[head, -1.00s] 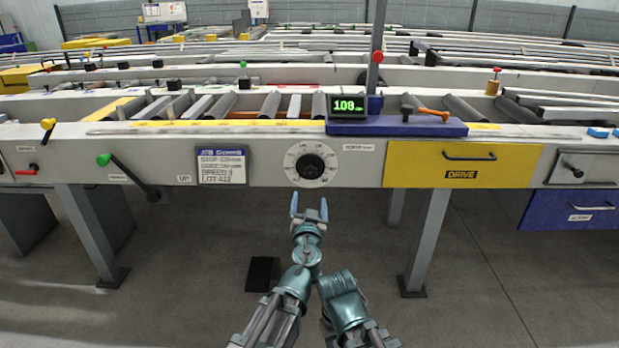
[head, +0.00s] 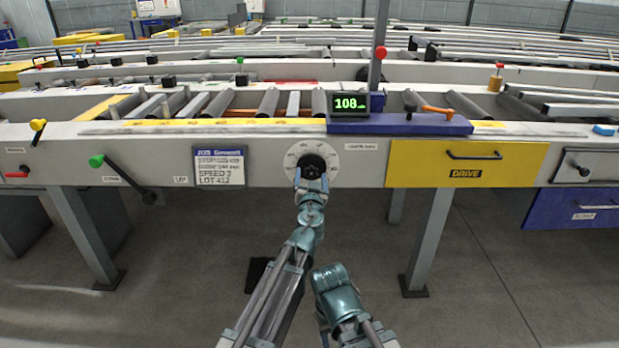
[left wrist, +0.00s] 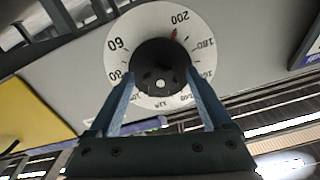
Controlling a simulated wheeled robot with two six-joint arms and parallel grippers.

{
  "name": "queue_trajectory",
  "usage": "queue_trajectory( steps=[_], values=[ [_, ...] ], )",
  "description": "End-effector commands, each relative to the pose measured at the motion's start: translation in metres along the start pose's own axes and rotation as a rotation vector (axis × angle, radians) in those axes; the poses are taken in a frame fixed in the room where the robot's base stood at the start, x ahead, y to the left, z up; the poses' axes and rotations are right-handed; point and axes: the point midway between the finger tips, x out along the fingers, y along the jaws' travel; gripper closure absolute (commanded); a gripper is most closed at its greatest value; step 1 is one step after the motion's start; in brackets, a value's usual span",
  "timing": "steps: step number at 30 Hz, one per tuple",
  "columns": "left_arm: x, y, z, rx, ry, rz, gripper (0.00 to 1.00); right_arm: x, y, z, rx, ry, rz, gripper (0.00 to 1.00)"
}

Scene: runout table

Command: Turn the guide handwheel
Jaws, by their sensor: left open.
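The guide handwheel is a black round knob (head: 311,161) on a white numbered dial (head: 294,155), set in the front face of the grey table rail. My left gripper (head: 311,182) is open just in front of the knob's lower part. In the left wrist view the black knob (left wrist: 158,60) lies between and beyond the two blue fingers of the gripper (left wrist: 164,88); I cannot tell if they touch it. A small red mark shows on the knob near 200 on the dial (left wrist: 122,62). Of my right arm only links show, low in the head view.
A green display (head: 349,103) reading 108 stands on the rail above the dial. A green-tipped lever (head: 122,177) and a lot card (head: 219,166) are left of it. A yellow DRIVE drawer (head: 410,168) is to the right. Table legs stand below; the floor between them is mostly clear.

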Motion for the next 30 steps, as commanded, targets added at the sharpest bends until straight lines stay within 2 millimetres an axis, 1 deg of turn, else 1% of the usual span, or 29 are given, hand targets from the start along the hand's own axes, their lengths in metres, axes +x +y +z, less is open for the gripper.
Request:
queue_trajectory(
  steps=[3, 8, 9, 11, 15, 17, 23, 30],
  values=[
    [-0.0004, -0.0002, 0.0001, 0.0, 0.0, 0.0, 0.17, 0.0, 0.0, 0.0, 0.0, 0.0, 0.0, 0.5],
    [-0.0005, -0.0002, 0.0001, 0.0, 0.0, 0.0, 0.46, 0.0, 0.0, 0.0, 0.0, 0.0, 0.0, 0.5],
    [-0.0005, -0.0002, 0.0001, 0.0, 0.0, 0.0, 0.53, 0.0, 0.0, 0.0, 0.0, 0.0, 0.0, 0.5],
    [-0.0005, -0.0002, 0.0001, 0.0, 0.0, 0.0, 0.64, 0.0, 0.0, 0.0, 0.0, 0.0, 0.0, 0.5],
    [-0.0006, -0.0002, 0.0001, 0.0, 0.0, 0.0, 0.89, 0.0, 0.0, 0.0, 0.0, 0.0, 0.0, 0.5],
    [-0.0006, -0.0003, 0.0001, 0.0, 0.0, 0.0, 1.0, 0.0, 0.0, 0.0, 0.0, 0.0, 0.0, 0.5],
    [-0.0006, -0.0003, 0.0, 0.012, 0.0, 0.0, 1.0, 0.0, 0.0, 0.0, 0.0, 0.0, 0.0, 0.5],
    [-0.0007, -0.0009, -0.0001, 0.116, 0.0, 0.0, 1.0, -0.0003, 0.0, 0.0, 0.0, 0.0, 0.0, 0.5]
  ],
)
